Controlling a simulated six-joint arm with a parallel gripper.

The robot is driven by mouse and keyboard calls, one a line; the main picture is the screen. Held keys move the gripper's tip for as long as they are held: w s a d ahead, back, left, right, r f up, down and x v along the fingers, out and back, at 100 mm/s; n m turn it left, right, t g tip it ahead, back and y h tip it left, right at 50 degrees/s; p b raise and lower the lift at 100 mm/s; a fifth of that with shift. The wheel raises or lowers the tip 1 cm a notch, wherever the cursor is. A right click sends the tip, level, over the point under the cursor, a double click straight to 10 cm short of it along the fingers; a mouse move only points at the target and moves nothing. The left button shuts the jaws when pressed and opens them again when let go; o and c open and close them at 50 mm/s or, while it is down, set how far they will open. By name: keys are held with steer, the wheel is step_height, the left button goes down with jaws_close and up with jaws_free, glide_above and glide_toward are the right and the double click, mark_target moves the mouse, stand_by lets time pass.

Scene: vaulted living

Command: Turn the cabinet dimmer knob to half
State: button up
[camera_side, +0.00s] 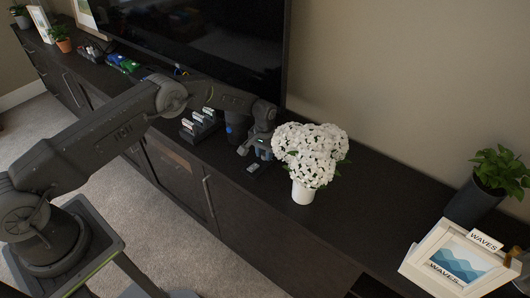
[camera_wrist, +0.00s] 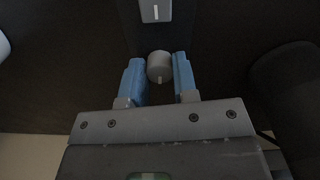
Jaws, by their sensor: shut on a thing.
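The dimmer knob (camera_wrist: 160,66) is a small round grey knob with a short pale line on its face, pointing toward the bottom of the wrist view. It sits on a dark plate (camera_side: 257,168) on the cabinet top. My gripper (camera_wrist: 160,72) is shut on the knob, with one blue finger on each side. In the side view my gripper (camera_side: 258,153) reaches down to the plate, and the knob is hidden there by the fingers. A light rectangular switch (camera_wrist: 156,11) with a thin mark lies beyond the knob.
A white vase of white flowers (camera_side: 304,190) stands close to the right of my gripper. A dark rack with light upright pieces (camera_side: 200,124) stands to the left. A television (camera_side: 215,40) rises behind.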

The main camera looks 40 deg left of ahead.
steer(key=shift+n, duration=0.4)
steer(key=o, duration=0.7)
steer(key=shift+c, duration=0.2)
steer(key=shift+r, duration=0.15)
step_height(320, 180, up, 14)
steer(key=shift+f, duration=0.2)
